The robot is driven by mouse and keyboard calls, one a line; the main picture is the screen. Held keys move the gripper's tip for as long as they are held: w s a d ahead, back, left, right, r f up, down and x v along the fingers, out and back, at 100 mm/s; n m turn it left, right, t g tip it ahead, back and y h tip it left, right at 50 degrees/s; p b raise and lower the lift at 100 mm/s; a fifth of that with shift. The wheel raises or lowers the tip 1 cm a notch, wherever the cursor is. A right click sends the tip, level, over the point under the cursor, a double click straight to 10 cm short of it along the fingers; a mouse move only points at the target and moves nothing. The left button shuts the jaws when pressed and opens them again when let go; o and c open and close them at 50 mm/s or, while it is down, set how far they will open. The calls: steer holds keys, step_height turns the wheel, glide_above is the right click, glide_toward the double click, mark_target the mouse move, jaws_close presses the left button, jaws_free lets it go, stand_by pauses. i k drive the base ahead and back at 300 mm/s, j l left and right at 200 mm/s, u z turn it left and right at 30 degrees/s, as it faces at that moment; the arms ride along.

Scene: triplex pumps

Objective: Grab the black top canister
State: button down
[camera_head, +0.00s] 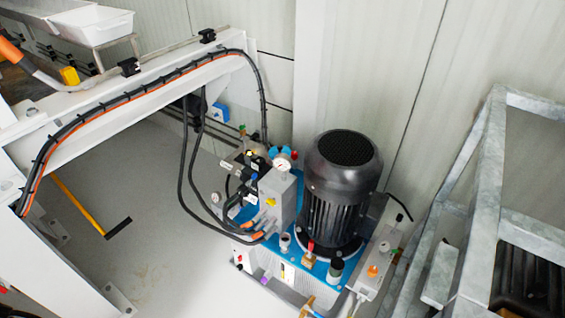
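A large black ribbed cylinder with a domed, grilled top (342,190) stands upright on a blue-topped pump unit (272,262), right of centre. It is the biggest black canister-like thing in view. A small cylinder with a black top (336,265) stands in front of its base, by a red-handled fitting. I cannot tell from the picture which of these two the task names. My gripper does not show in this view, so its place relative to them cannot be seen.
Gauges, valves and a grey block (276,198) with black hoses (190,165) crowd the unit's left side. A white beam with cables (130,95) crosses the upper left. A grey metal frame (470,200) stands close on the right. Open floor (150,240) lies at left.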

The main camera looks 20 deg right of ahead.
mark_target(337, 264)
steer(key=k+z, duration=0.35)
steer(key=k, duration=0.15)
steer(key=k+l+z, duration=0.2)
steer(key=k+z, duration=0.2)
steer(key=i+j+z, duration=0.15)
steer(key=i+j, duration=0.15)
steer(key=i+j+z, duration=0.3)
steer(key=i+j, duration=0.2)
steer(key=j, duration=0.2)
steer(key=i+j+z, duration=0.15)
steer(key=j, duration=0.25)
steer(key=i, duration=0.05)
